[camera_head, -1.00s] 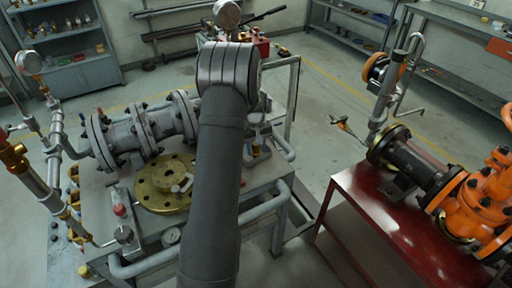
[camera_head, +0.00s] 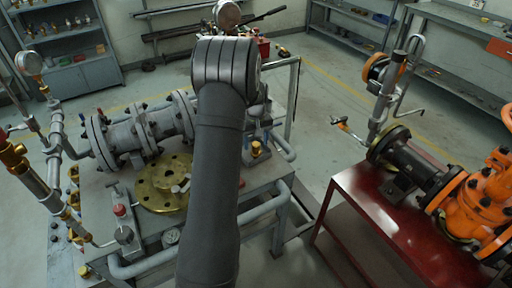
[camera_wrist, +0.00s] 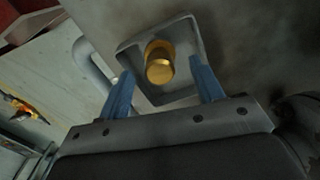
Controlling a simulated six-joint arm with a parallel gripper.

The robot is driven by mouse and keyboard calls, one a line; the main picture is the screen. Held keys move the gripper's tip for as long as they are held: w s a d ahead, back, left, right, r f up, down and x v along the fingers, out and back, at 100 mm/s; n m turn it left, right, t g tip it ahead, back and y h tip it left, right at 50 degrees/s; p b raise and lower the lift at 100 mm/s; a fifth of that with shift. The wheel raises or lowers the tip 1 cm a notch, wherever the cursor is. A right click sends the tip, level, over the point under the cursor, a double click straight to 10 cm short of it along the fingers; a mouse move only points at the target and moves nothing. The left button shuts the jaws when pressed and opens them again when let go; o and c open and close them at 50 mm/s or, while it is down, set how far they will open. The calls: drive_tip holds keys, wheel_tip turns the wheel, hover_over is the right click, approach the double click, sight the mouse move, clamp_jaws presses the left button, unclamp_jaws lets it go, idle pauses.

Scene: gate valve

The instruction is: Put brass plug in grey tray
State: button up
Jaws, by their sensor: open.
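The brass plug (camera_wrist: 160,62) stands within the rim of the square grey tray (camera_wrist: 158,98) in the wrist view. In the head view, the plug (camera_head: 256,148) shows just right of my arm, with part of the grey tray (camera_head: 265,158) around it. My gripper (camera_wrist: 161,66) is open, its two blue fingers apart on either side of the plug, with visible gaps. In the head view my arm hides most of the gripper and the tray's left part.
A flanged grey valve (camera_head: 135,135) and a round brass flange (camera_head: 165,182) lie left of my arm on the bench. A grey pipe rail (camera_head: 265,207) runs along the bench edge. A red table (camera_head: 370,215) with an orange valve (camera_head: 480,205) stands at right.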

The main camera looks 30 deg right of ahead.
sight(256, 144)
wheel_tip(256, 144, up, 9)
drive_tip(key=shift+f, duration=0.15)
drive_tip(key=shift+f, duration=0.1)
wheel_tip(256, 144, down, 13)
drive_tip(key=shift+r, duration=2.25)
drive_tip(key=shift+f, duration=0.1)
